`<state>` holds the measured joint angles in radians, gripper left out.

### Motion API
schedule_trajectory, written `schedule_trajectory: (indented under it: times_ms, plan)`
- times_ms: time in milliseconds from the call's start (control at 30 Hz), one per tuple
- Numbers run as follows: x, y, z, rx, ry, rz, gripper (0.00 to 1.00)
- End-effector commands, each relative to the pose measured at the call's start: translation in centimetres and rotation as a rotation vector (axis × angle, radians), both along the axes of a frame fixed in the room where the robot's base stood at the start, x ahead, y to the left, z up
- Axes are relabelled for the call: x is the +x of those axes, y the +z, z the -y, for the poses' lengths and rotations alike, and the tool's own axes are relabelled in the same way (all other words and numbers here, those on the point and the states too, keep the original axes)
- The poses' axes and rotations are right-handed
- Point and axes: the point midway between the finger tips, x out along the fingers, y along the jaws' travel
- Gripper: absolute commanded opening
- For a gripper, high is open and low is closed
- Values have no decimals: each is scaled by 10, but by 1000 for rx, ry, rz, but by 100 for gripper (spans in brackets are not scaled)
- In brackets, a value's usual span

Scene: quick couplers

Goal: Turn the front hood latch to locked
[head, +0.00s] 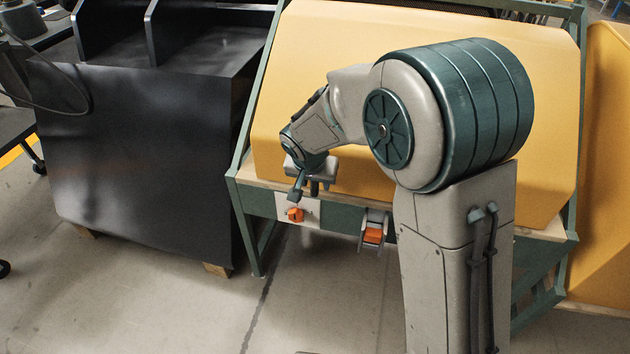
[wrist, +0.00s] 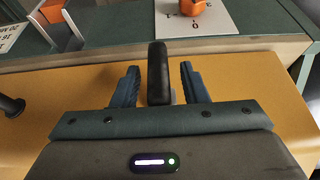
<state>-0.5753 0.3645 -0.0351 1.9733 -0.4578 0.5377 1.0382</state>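An orange knob (head: 295,215) sits on a white plate (head: 312,211) on the green front rail, below the yellow hood. It looks like the latch. In the wrist view the knob (wrist: 185,4) is cut by the top edge, and the plate (wrist: 222,20) bears small dark marks I cannot read surely. My gripper (head: 312,188) is just above the plate in the head view. In the wrist view its two blue fingers (wrist: 158,70) are apart, with a dark upright bar (wrist: 157,85) between them and a gap on each side. I cannot tell what the bar belongs to.
An orange part in a grey bracket (head: 373,236) hangs on the rail to the right. The yellow hood (head: 300,75) slopes behind my arm. A dark peg (wrist: 10,106) shows at the wrist view's left. A black cabinet (head: 140,160) stands left; floor in front is clear.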

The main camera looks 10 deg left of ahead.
Motion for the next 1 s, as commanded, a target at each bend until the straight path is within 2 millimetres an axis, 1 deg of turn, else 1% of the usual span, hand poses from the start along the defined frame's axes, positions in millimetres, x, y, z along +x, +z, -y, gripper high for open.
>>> schedule_trajectory:
  times_ms: [67,100,167,200,233,467,667,867,1000]
  plan:
    - [0,0,0,0,0,0,40]
    - [0,0,0,0,0,0,37]
    - [0,0,0,0,0,0,21]
    - [0,0,0,0,0,0,9]
    - [0,0,0,0,0,0,1]
    - [0,0,0,-5,1,-1,0]
    - [0,0,-2,-54,3,-6,0]
    - [0,-1,-3,-177,4,-21,0]
    - [0,-1,-4,-298,4,-38,0]
